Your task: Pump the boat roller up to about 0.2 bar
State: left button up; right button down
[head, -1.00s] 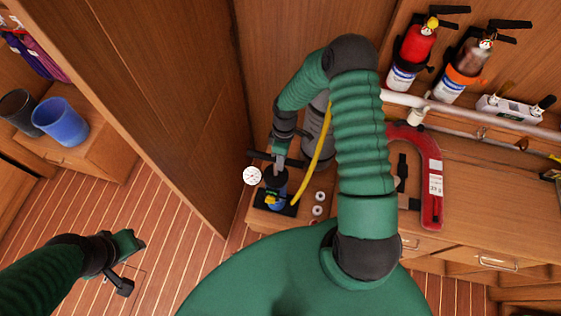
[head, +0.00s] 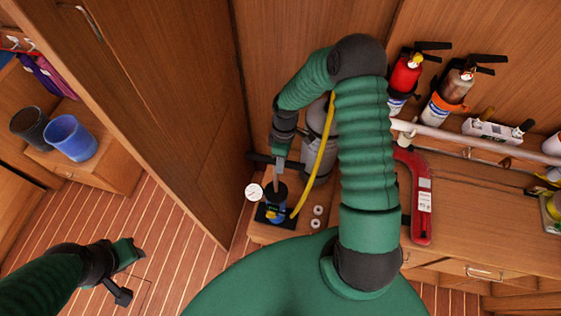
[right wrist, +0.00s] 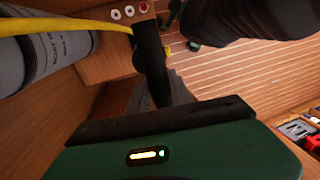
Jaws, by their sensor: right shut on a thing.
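The pump (head: 276,209) is a small blue cylinder on a black foot, with a dark T-handle (head: 262,159) above it on a rod. My right gripper (head: 279,166) is shut on the handle; in the right wrist view the dark handle (right wrist: 150,55) runs up from the jaws. A round white gauge (head: 254,192) shows beside the pump; its reading is too small to tell. A yellow hose (head: 324,150) runs from the pump up past the grey boat roller (head: 316,160), also seen in the right wrist view (right wrist: 45,58). My left gripper (head: 130,272) hangs over the floor, apart from everything.
Two pale rings (head: 318,211) lie beside the pump on the wooden bench. A red clamp-like tool (head: 422,205), fire extinguishers (head: 403,80) and a white pipe (head: 480,137) are at right. A wooden panel (head: 170,100) stands left of the pump. A blue cup (head: 70,137) is far left.

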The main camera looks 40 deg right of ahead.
jog(key=c, duration=1.5)
grip_release()
jog(key=shift+d, duration=0.1)
jog(key=shift+o, duration=1.2)
jog(key=shift+s, duration=0.1)
pick_arm(q)
jog(key=shift+s+d, duration=0.15)
jog(key=shift+d, duration=0.1)
pick_arm(e)
jog(key=shift+o, duration=0.5)
jog(key=shift+d, duration=0.15)
pick_arm(q)
jog(key=shift+r, duration=0.1)
pick_arm(e)
jog(key=shift+r, duration=0.3)
pick_arm(q)
jog(key=b+x, duration=0.3)
jog(key=shift+s+f, duration=0.3)
pick_arm(e)
notch_tip(320, 180, up, 16)
jog(key=w+d, duration=0.2)
jog(key=shift+d+f, duration=0.15)
jog(key=shift+d, duration=0.2)
jog(key=shift+w, duration=0.1)
